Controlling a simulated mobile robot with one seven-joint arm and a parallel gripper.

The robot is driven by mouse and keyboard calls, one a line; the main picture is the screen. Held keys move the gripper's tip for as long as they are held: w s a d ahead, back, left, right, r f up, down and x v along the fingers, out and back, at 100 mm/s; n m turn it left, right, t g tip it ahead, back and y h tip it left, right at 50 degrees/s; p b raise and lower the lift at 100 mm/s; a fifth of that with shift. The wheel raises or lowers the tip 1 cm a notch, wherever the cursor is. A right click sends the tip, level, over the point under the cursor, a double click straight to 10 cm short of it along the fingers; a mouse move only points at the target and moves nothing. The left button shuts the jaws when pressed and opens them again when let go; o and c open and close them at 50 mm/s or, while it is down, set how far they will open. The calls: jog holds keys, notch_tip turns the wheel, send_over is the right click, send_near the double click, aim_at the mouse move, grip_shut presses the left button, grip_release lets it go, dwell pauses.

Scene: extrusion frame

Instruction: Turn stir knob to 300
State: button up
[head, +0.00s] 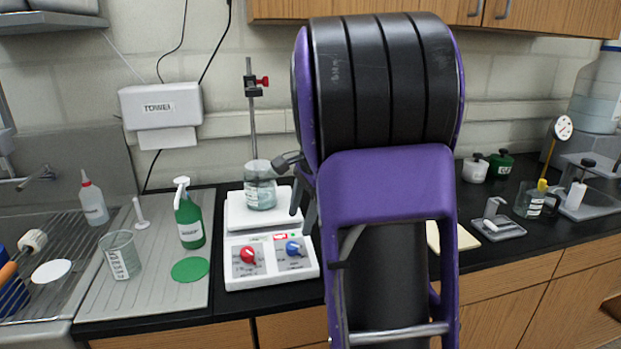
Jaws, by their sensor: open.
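A white hotplate stirrer (239,275) stands on the dark bench, left of my arm. Its front panel has a red knob (247,256) on the left and a blue knob (294,249) on the right. The panel lettering is too small to read, so I cannot tell from it which knob is stir or what they are set to. A small red display (280,236) sits above the knobs. My gripper (286,187) is open, partly hidden behind my purple arm. In the picture it shows above the blue knob, beside the beaker; I see no contact with the knob.
A glass beaker (260,187) with liquid stands on the hotplate's top, before a metal rod stand (250,110). A green spray bottle (187,218), a green disc (190,270) and another beaker (121,258) stand to the left. My arm hides the bench centre.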

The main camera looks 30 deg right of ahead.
jog(key=v, duration=1)
jog(key=shift+p, duration=0.45)
